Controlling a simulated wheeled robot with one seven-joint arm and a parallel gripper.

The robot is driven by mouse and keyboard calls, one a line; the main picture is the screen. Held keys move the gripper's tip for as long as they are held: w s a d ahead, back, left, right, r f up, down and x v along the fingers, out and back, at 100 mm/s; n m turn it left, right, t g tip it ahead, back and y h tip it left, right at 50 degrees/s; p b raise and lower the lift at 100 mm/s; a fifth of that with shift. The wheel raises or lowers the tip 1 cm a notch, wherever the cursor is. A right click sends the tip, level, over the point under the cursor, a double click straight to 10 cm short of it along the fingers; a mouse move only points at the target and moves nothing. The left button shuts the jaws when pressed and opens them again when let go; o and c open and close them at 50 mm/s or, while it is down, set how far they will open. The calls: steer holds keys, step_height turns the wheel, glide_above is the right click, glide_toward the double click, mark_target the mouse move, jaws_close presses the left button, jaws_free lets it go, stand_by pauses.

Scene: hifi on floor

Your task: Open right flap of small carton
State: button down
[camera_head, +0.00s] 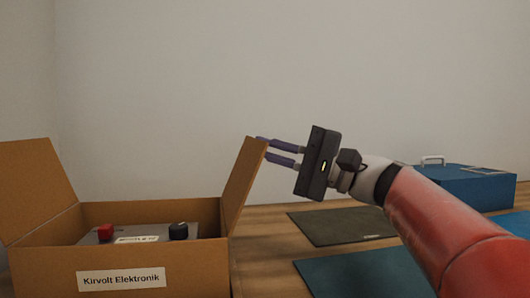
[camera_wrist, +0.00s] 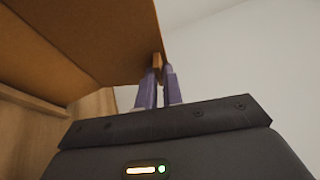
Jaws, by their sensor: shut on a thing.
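The small carton (camera_head: 150,268) is a brown cardboard box labelled "Kirvolt Elektronik", at the lower left in the head view. Its right flap (camera_head: 242,182) stands up, leaning a little outward to the right. Its left flap (camera_head: 35,185) leans outward to the left. My gripper (camera_head: 262,148) is at the flap's upper right edge, coming from the right. In the wrist view its purple fingers (camera_wrist: 158,80) are shut on the edge of the right flap (camera_wrist: 90,35). The fingertips are partly hidden behind the flap in the head view.
Inside the carton is a grey device with a red knob (camera_head: 106,232) and a black knob (camera_head: 178,231). On the wooden floor to the right lie a dark mat (camera_head: 340,226) and a blue mat (camera_head: 360,272). A blue case (camera_head: 465,188) stands behind my arm.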

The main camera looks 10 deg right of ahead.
steer(key=shift+f, duration=0.35)
steer(key=c, duration=1.6)
jaws_free()
steer(key=shift+a, duration=0.1)
steer(key=shift+o, duration=0.2)
steer(key=shift+r, duration=0.1)
steer(key=v, duration=0.8)
